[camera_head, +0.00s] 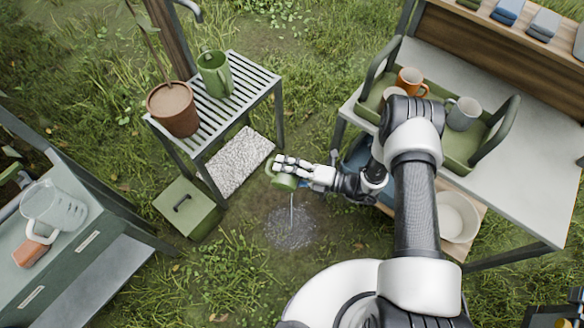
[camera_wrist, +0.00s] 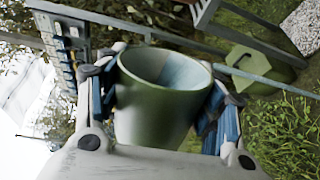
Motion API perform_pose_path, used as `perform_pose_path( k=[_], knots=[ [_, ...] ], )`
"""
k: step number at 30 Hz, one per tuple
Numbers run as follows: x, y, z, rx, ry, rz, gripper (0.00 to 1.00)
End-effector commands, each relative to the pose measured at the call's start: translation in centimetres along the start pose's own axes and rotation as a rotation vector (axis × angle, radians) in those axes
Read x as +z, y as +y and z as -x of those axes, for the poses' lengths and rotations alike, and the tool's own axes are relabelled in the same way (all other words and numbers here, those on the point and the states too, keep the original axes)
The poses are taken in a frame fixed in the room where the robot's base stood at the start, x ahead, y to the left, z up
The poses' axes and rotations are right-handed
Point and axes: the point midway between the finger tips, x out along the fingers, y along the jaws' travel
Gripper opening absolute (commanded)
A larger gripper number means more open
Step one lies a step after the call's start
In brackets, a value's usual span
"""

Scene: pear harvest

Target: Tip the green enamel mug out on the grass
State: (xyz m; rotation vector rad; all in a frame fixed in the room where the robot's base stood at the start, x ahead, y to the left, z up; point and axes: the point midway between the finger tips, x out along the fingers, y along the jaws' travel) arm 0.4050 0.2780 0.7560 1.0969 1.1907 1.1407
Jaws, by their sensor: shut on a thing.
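How much liquid is left inside cannot be told.
A slatted bench (camera_head: 240,78) holds a brown pot (camera_head: 178,118) and a green jug (camera_head: 215,74). Below are a pale stone slab (camera_head: 238,160) and a green box (camera_head: 187,210). Right, a table (camera_head: 510,205) bears a green tray (camera_head: 487,142) with mugs. Left, a cabinet (camera_head: 60,260) holds a clear jug (camera_head: 55,208).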

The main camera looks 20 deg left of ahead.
Motion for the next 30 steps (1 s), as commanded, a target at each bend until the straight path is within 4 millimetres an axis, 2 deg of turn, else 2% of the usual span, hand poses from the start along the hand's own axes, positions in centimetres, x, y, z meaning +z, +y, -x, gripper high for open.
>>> perform_pose_path(
  k=[28,30],
  knots=[
    [0.45,0.26,0.03,0.0,0.011,-0.103,0.26],
    [0.18,0.3,0.04,0.0,0.008,-0.07,0.26]
  ],
)
